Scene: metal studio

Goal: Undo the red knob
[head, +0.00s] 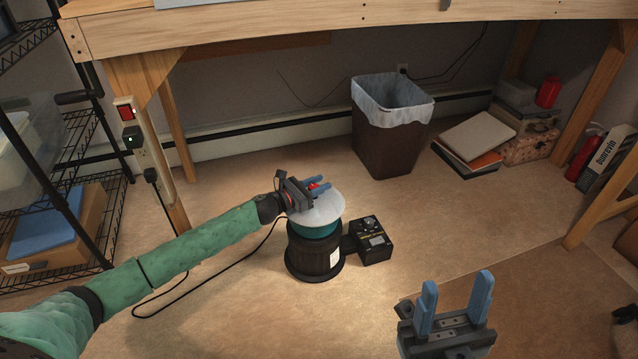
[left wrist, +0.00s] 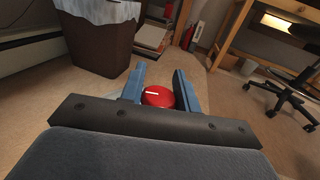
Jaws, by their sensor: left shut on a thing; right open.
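The red knob (head: 313,186) sits on top of the white lid (head: 322,209) of a dark round machine (head: 312,256) standing on the floor. My left gripper (head: 315,185) is at the top of the lid, its blue fingers shut on the knob, which is partly hidden by them in the head view. In the left wrist view the knob (left wrist: 157,97) shows round and red, with a white line on it, between the two fingers. My right gripper (head: 455,295) is open and empty in the lower right of the head view, apart from the machine.
A black control box (head: 370,240) is attached to the machine's right side. A lined bin (head: 385,140), stacked books (head: 472,142) and a fire extinguisher (head: 584,158) stand behind. A wire shelf (head: 75,150) is at left. A wooden bench (head: 270,28) spans overhead. A cord runs along the floor.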

